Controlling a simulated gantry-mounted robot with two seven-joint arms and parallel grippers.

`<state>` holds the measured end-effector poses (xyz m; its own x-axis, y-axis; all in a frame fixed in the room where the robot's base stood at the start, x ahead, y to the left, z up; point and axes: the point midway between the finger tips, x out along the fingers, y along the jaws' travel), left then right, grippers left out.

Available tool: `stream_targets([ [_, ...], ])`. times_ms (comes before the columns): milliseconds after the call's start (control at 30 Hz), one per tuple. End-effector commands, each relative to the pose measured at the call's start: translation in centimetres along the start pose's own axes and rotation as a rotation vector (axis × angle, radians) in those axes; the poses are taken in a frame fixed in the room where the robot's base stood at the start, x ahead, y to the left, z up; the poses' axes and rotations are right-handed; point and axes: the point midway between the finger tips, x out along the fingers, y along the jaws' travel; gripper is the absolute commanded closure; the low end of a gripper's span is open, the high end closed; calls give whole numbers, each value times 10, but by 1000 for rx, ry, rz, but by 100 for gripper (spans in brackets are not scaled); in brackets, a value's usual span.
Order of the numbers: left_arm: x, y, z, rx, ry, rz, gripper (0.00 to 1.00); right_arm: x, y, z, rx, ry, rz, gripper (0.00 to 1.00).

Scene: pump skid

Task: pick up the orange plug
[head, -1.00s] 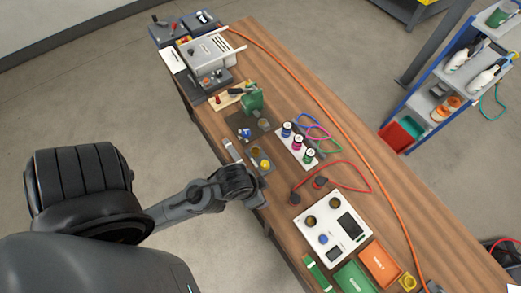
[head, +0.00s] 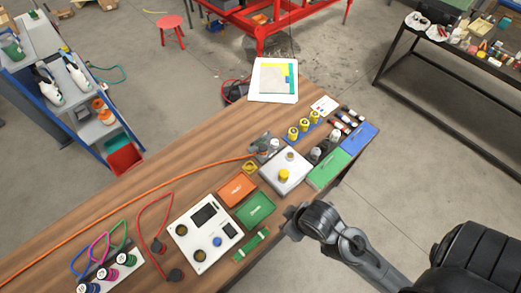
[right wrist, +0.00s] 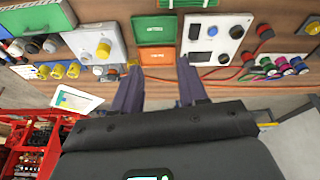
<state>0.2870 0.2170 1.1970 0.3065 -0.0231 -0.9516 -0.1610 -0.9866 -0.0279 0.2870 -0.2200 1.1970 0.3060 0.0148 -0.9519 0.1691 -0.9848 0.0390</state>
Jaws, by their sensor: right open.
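An orange cable (head: 130,197) runs along the table and ends beside a small grey fitting (head: 265,146) near a yellow square piece (head: 250,167). I cannot make out a separate orange plug at that end. In the right wrist view the grey fitting (right wrist: 112,73) shows left of the fingers. My right gripper (head: 291,222) is at the table's front edge, near the green tray (head: 256,209). In the right wrist view its two fingers (right wrist: 160,88) are apart with nothing between them; the orange tray (right wrist: 157,59) shows beyond them. My left gripper is out of view.
A white panel (head: 205,232) with knobs and a screen lies left of the trays. A white box with a yellow knob (head: 285,175), yellow-capped items (head: 304,126) and green and blue cases (head: 327,168) crowd the right end. The table's back left part is fairly clear.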

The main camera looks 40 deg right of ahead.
Motion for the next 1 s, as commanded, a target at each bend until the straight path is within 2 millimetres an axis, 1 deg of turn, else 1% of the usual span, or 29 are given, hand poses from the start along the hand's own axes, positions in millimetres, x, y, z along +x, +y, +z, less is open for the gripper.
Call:
stream_targets([
  [467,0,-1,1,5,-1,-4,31,0,-1,0,4,1,-3,57],
  [700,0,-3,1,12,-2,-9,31,0,-2,-1,9,2,-7,21],
  [1000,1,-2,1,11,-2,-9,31,1,-1,-3,2,7,-2,20],
])
